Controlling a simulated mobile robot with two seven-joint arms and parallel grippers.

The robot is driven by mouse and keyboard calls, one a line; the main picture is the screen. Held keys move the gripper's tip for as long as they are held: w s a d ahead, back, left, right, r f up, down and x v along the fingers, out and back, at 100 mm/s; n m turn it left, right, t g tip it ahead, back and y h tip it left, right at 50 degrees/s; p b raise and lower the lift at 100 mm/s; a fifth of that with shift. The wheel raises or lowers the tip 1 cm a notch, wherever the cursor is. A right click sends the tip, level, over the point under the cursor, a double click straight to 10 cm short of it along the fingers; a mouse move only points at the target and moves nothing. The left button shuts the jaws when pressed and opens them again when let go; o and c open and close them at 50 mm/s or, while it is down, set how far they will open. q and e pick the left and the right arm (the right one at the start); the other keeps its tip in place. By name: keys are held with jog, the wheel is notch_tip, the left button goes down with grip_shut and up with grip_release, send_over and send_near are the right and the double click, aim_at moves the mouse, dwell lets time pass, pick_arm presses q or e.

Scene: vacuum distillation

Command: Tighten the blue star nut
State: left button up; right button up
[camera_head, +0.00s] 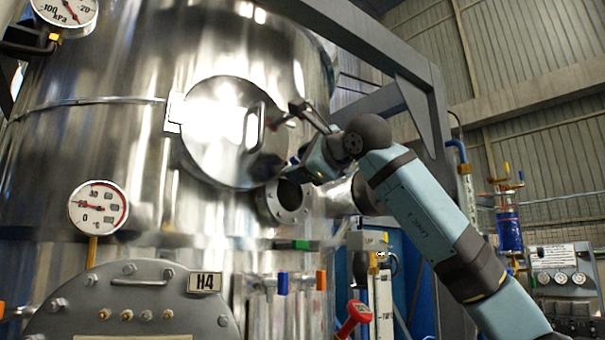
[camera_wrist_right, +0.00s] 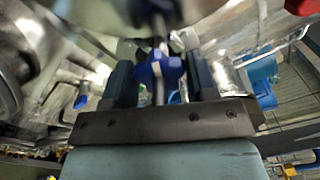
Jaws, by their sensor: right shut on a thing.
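The blue star nut (camera_wrist_right: 160,70) shows in the right wrist view, on a metal rod (camera_wrist_right: 158,25) between my right gripper's fingers. My right gripper (camera_wrist_right: 156,48) is shut on the nut, with one finger on each side of it. In the head view, my right gripper (camera_head: 296,165) is at the right edge of the round, shiny hatch door (camera_head: 222,130) on the steel vessel. I cannot make out the nut there; the gripper and glare cover that spot. My left gripper is not in view.
An open flanged port (camera_head: 290,203) lies just below my right gripper. A grey frame (camera_head: 350,35) passes above my arm. Small colored valves (camera_head: 283,283) and a red-handled tool or valve (camera_head: 354,316) are lower down. Dial gauges (camera_head: 98,207) are at left.

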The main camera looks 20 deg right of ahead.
jog(key=m+b, duration=1.2)
jog(key=m, duration=1.5)
jog(key=shift+f+m, duration=0.15)
jog(key=shift+m, duration=0.25)
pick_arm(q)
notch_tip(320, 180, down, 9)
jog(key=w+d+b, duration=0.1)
pick_arm(e)
jog(key=shift+m, duration=1.1)
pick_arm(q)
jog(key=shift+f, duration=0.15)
